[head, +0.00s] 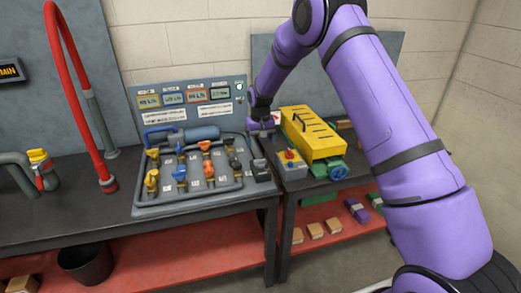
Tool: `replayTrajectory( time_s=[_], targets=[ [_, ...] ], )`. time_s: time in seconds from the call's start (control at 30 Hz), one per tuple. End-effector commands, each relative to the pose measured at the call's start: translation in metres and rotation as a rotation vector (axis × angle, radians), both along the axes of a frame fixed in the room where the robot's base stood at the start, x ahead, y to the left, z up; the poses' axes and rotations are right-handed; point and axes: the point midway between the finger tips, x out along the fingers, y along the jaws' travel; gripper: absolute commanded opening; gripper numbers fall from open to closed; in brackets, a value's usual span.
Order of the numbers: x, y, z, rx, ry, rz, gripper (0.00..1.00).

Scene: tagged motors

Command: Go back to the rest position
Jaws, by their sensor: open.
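My purple arm reaches in from the right side of the head view and bends down at the back. My gripper (262,128) points down, small and partly hidden, at the back of the bench between the valve panel and the yellow slotted box (315,135). Its fingers look apart, and I see nothing held between them. The yellow box has a black handle on top and sits over a green and blue base (333,171). A grey control box (291,160) with a red button stands just in front of the gripper; I cannot tell whether they touch.
A valve board (190,205) with yellow, orange and blue handles fills the bench left of the gripper. A red hose (75,95) arches at left. A dark bucket (85,263) and several small boxes sit on the red lower shelf. Open floor shows at lower right.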

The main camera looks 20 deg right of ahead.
Motion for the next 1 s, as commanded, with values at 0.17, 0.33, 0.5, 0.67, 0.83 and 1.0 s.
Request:
replayTrajectory(
  time_s=[0.17, 0.33, 0.5, 0.67, 0.83, 1.0],
  targets=[
    [0.000, 0.000, 0.007, 0.000, 0.000, 0.000, 0.83],
    [0.000, 0.000, 0.007, 0.000, 0.000, 0.000, 0.83],
    [-0.001, -0.001, 0.013, 0.001, -0.005, 0.000, 0.83],
    [-0.013, -0.006, 0.052, 0.004, -0.031, 0.000, 0.83],
    [-0.042, -0.014, 0.115, 0.007, -0.071, 0.000, 0.83],
    [-0.077, -0.023, 0.173, 0.010, -0.115, 0.002, 0.83]
  ],
)
